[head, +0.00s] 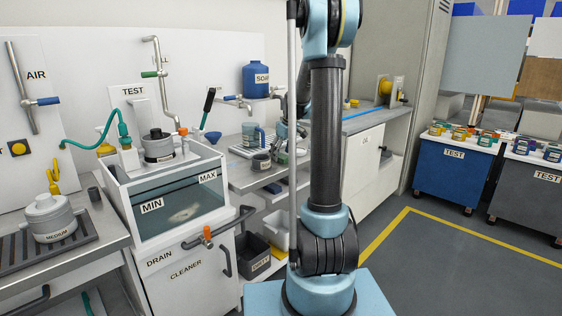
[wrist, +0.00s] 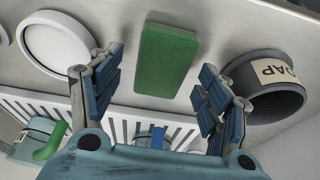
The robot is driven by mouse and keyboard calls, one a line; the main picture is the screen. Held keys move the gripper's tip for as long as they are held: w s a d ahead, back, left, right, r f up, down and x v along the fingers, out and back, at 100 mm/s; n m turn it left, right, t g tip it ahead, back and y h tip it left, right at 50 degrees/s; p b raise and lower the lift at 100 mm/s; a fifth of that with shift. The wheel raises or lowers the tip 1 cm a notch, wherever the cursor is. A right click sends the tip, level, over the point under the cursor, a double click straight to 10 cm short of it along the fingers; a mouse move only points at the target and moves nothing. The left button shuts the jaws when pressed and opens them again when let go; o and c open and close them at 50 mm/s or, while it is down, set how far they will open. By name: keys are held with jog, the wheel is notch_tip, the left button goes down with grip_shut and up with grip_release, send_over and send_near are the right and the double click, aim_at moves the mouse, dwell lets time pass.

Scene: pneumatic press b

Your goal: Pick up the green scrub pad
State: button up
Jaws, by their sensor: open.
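The green scrub pad (wrist: 167,60) is a flat green block lying on the grey metal counter (wrist: 222,30) in the wrist view. My gripper (wrist: 160,68) is open, with one blue finger to the left of the pad and one to the right. Gaps show between both fingers and the pad, and nothing is held. In the head view my gripper (head: 288,132) is low over the counter beside the sink area, partly behind my own arm. I cannot make out the pad clearly there.
A dark cup labelled SOAP (wrist: 268,88) stands close to the right finger. A round white dish (wrist: 56,44) lies near the left finger. A white slatted rack (wrist: 50,104) lies behind my fingers. A clear jug (head: 252,136) stands on the counter left of my gripper.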

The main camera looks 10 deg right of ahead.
jog(key=shift+f, duration=0.3)
jog(key=shift+f, duration=0.25)
dwell(0.4)
jog(key=c, duration=1.1)
